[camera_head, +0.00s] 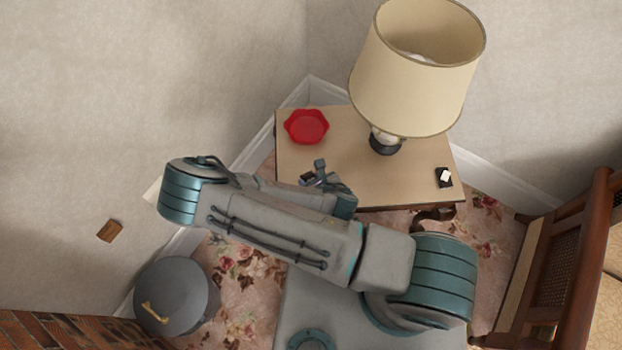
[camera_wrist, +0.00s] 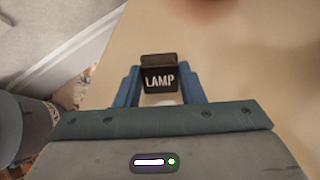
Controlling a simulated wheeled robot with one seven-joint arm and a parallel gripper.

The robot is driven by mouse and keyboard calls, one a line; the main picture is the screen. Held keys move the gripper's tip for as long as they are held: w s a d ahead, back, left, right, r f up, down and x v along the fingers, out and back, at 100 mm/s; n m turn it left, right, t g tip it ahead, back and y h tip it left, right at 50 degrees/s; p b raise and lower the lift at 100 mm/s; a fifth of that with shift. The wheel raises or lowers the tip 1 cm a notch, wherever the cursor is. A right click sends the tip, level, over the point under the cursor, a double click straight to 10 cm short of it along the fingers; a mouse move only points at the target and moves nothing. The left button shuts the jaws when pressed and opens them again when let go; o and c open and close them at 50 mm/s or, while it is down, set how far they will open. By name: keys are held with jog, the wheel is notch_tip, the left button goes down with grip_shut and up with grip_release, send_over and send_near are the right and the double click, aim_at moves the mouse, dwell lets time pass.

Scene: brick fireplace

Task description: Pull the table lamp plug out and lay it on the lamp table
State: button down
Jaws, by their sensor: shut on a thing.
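My gripper (camera_wrist: 160,88) is shut on a black plug (camera_wrist: 159,72) with the word LAMP on it, between its two blue fingers in the wrist view. The tan lamp table (camera_wrist: 225,55) lies below them. I cannot tell whether the plug touches the tabletop. In the head view my gripper (camera_head: 319,176) is over the front left part of the lamp table (camera_head: 385,187), partly hidden by my arm. The table lamp (camera_head: 420,75), with a cream shade and dark base, stands at the back right of the table. No cord is clearly visible.
A red dish (camera_head: 306,126) sits at the table's back left. A small black item with a white top (camera_head: 444,177) lies at its right edge. A brown plate (camera_head: 110,230) is on the left wall. A grey lidded bin (camera_head: 177,296) and a wooden chair (camera_head: 560,270) stand nearby.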

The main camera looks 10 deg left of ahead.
jog(key=c, duration=0.9)
grip_release()
jog(key=shift+o, duration=0.2)
jog(key=shift+r, duration=0.55)
notch_tip(320, 180, up, 3)
jog(key=shift+r+p, duration=0.2)
jog(key=shift+p, duration=0.2)
jog(key=d+r+p, duration=0.6)
jog(key=d+p, duration=0.2)
jog(key=d, duration=0.3)
jog(key=shift+w+d+r, duration=0.15)
jog(key=shift+d+r, duration=0.15)
jog(key=shift+d, duration=0.05)
